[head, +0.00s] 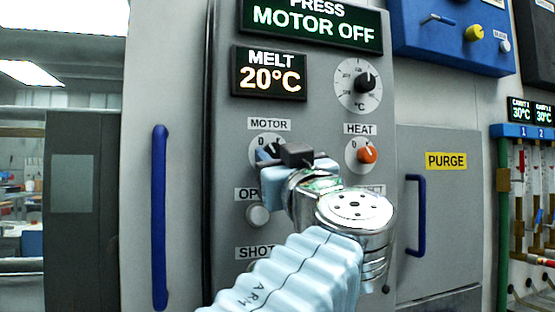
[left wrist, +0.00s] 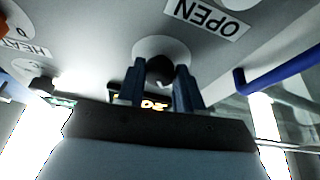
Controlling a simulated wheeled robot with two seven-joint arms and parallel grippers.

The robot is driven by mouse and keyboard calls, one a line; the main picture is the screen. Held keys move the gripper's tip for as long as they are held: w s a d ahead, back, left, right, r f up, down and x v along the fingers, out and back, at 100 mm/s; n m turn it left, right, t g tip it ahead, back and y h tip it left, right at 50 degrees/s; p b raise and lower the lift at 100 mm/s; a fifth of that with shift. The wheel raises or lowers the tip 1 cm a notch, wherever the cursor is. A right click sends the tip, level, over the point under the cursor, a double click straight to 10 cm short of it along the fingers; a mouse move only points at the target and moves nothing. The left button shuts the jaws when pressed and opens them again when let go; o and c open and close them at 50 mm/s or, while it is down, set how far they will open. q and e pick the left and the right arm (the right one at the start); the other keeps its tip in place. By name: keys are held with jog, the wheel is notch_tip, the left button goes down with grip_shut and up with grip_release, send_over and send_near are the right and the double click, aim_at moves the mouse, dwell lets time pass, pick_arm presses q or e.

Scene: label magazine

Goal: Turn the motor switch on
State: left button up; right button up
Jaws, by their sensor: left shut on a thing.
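The motor switch is a dark knob on a white dial (head: 258,141) under the MOTOR label on the grey panel. My left gripper (head: 268,154) is at this dial, its blue fingers covering most of the knob. In the left wrist view the dark motor knob (left wrist: 160,70) sits between the two fingers of my left gripper (left wrist: 160,82), which is shut on it. The knob's exact pointer position is hidden. The upper display (head: 312,22) reads PRESS MOTOR OFF. My right gripper is not in view.
The heat switch (head: 367,154), with an orange knob, is just right of the motor dial. A temperature dial (head: 360,84) and the MELT 20°C display (head: 268,76) are above. A white button (head: 257,216) is below. Blue handles stand left (head: 160,215) and right (head: 416,215).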

pick_arm(q)
jog(key=m+h+b, duration=0.1)
jog(key=m, duration=0.2)
jog(key=m+h+b, duration=0.1)
jog(key=m+h, duration=0.1)
jog(key=m, duration=0.1)
jog(key=m+h+b, duration=0.1)
jog(key=m+h, duration=0.1)
jog(key=m, duration=0.1)
jog(key=shift+a+t+b, duration=0.3)
jog(key=shift+t+b, duration=0.05)
jog(key=shift+t, duration=0.05)
jog(key=m+h, duration=0.1)
jog(key=m, duration=0.2)
jog(key=shift+r, duration=0.15)
jog(key=shift+s+a+r+m+g+h+p, duration=0.1)
jog(key=shift+m+g+h+p, duration=0.15)
jog(key=shift+m, duration=0.3)
jog(key=shift+a+m+g+h+p, duration=0.15)
jog(key=shift+m+p, duration=0.15)
jog(key=shift+m, duration=0.25)
jog(key=shift+m+g+h+p, duration=0.35)
jog(key=shift+m+p, duration=0.2)
jog(key=shift+m, duration=0.6)
jog(key=shift+m+g+h+p, duration=0.3)
jog(key=shift+m+p, duration=0.25)
jog(key=shift+m, duration=0.6)
